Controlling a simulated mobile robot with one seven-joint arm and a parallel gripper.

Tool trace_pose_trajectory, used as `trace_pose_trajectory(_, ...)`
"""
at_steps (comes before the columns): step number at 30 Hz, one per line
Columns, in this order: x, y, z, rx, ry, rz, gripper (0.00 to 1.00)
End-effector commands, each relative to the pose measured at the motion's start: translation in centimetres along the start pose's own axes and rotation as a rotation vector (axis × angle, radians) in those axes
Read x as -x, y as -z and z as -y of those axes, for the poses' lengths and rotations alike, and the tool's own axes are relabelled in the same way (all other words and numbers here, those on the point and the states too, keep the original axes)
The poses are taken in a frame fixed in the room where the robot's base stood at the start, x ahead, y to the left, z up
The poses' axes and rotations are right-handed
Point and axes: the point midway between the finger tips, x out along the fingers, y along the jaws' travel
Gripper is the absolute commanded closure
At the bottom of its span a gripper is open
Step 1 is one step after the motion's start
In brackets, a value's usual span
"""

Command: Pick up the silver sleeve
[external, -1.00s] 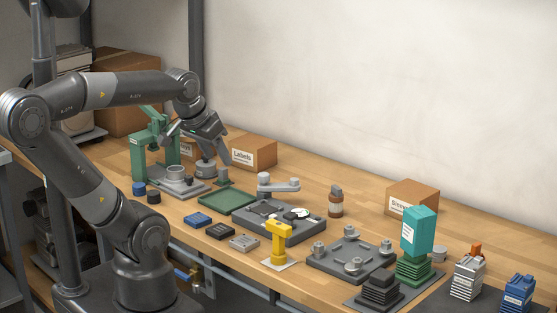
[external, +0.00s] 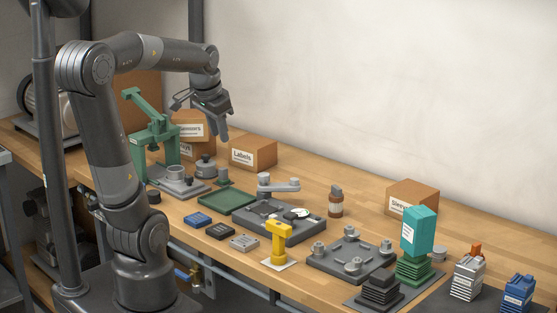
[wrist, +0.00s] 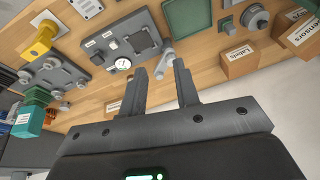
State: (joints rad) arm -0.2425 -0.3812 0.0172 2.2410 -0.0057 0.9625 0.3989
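I cannot single out the silver sleeve with certainty. A small silvery round piece (external: 439,254) stands behind the teal block on the right. A grey ring-shaped piece (external: 175,173) sits on the plate below the green press, and a dark grey knobbed round piece (external: 205,168) stands just right of it. My gripper (external: 208,130) is raised above the back left of the bench, fingers pointing down. In the wrist view my gripper (wrist: 162,80) has its two fingers apart with nothing held between them.
The green press (external: 152,135) stands tall at left, near the stacked boxes (external: 188,128) and the Labels box (external: 253,152). A green tray (external: 228,201), a grey fixture with a dial (external: 280,222), a yellow stand (external: 278,242) and a Sleeves box (external: 411,197) spread rightward.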

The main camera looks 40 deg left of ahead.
Motion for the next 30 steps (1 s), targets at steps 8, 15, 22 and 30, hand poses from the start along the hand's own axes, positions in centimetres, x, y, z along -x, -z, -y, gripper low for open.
trace_pose_trajectory(8,-4.0,2.6,9.2,-0.087,-0.020,0.126,0.71)
trace_pose_trajectory(15,-8.6,2.3,17.8,-0.167,-0.072,0.216,0.71)
trace_pose_trajectory(22,-12.5,0.4,24.2,-0.228,-0.128,0.269,0.71)
trace_pose_trajectory(30,-14.8,-0.8,26.4,-0.255,-0.153,0.284,0.71)
